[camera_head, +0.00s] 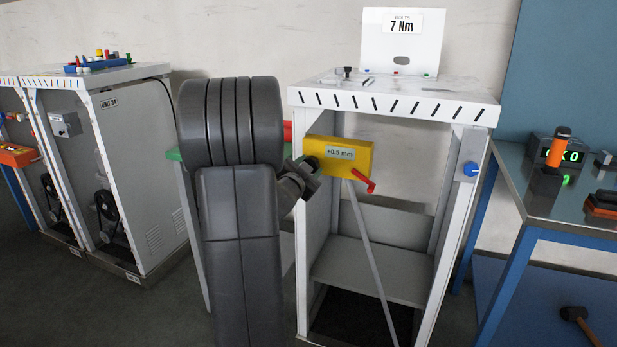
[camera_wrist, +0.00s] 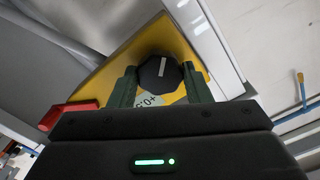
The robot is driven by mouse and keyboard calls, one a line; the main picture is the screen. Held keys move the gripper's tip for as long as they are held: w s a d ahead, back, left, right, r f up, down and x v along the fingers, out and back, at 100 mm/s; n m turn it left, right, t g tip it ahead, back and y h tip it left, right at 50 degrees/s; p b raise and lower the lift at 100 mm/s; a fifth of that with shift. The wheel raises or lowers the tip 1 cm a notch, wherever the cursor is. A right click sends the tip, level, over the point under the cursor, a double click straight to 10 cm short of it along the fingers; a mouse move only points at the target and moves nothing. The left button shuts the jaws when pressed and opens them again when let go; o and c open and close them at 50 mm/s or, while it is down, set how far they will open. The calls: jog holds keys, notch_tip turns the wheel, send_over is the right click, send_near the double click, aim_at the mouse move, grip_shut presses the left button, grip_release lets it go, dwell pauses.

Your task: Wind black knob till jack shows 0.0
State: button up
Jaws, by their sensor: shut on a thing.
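The jack is a yellow box (camera_head: 338,155) mounted in the upper opening of the white frame. Its label reads +0.5 mm (camera_head: 341,153) and a red lever (camera_head: 364,182) sticks out at its lower right. The black knob (camera_wrist: 160,76) is many-sided with a white mark line, and sits on the yellow face in the wrist view. My gripper (camera_wrist: 160,90) has its two green fingers on either side of the knob and is shut on it. In the head view my gripper (camera_head: 304,176) reaches the jack's left end and partly hides the knob.
The white frame's top (camera_head: 400,98) holds small parts and a 7 Nm sign (camera_head: 403,27). A blue knob (camera_head: 470,169) sits on its right post. A grey diagonal strut (camera_head: 370,255) crosses below the jack. A blue-legged bench (camera_head: 510,180) stands at right, another cabinet (camera_head: 150,150) at left.

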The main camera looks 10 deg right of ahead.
jog(key=shift+f+m+b, duration=0.1)
jog(key=shift+m+b, duration=0.6)
jog(key=shift+m, duration=0.4)
jog(key=o, duration=1)
jog(key=v, duration=1.4)
jog(key=shift+w, duration=0.1)
jog(key=x, duration=1.4)
